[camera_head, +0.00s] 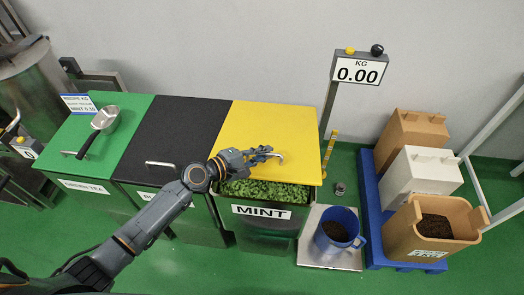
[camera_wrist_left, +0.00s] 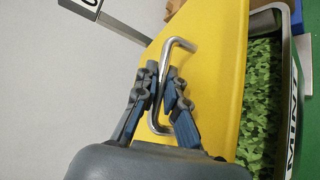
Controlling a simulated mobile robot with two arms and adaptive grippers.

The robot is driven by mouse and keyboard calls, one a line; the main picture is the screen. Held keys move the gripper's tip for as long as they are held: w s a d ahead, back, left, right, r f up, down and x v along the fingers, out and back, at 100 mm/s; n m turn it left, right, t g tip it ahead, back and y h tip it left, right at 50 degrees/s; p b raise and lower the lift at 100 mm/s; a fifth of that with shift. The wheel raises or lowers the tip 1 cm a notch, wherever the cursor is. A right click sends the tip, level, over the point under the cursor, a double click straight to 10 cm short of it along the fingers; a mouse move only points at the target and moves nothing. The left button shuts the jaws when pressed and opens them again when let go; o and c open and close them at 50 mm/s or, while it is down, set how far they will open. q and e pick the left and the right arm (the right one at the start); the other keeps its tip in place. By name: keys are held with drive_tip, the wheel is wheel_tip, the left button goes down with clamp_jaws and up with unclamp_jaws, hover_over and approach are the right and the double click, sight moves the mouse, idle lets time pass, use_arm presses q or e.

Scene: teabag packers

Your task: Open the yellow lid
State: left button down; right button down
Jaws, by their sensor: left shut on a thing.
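The yellow lid (camera_head: 265,128) is on the MINT bin (camera_head: 262,222) in the head view, raised or set back at its front so that green mint leaves (camera_head: 262,190) show along the bin's front. My left gripper (camera_head: 266,154) is at the lid's metal handle (camera_head: 281,158). In the left wrist view, the gripper (camera_wrist_left: 166,95) is shut on the handle (camera_wrist_left: 178,43), a bent metal bar, with the yellow lid (camera_wrist_left: 212,60) behind it. The leaves (camera_wrist_left: 260,100) also show there. My right gripper is not in view.
A black-lidded bin (camera_head: 172,135) and a green-lidded bin (camera_head: 100,140) stand to the left. A scale display (camera_head: 357,71) reads 0.00. A blue jug (camera_head: 338,232) stands on the scale plate (camera_head: 312,255). Tan and white containers stand on a blue pallet (camera_head: 372,215) at the right.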

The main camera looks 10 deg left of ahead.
use_arm(q)
drive_tip(key=w+r+n+g+p, duration=0.1)
drive_tip(key=w+r+p, duration=0.2)
drive_tip(key=r+p, duration=0.2)
drive_tip(key=w+r+n+g+y+p, duration=0.1)
drive_tip(key=w+r+g+p, duration=0.1)
drive_tip(key=w+r+p, duration=0.2)
drive_tip(key=shift+w+d+r+p, duration=0.15)
drive_tip(key=shift+w+r+p, duration=0.05)
drive_tip(key=shift+r+p, duration=1.25)
drive_tip(key=shift+r, duration=0.1)
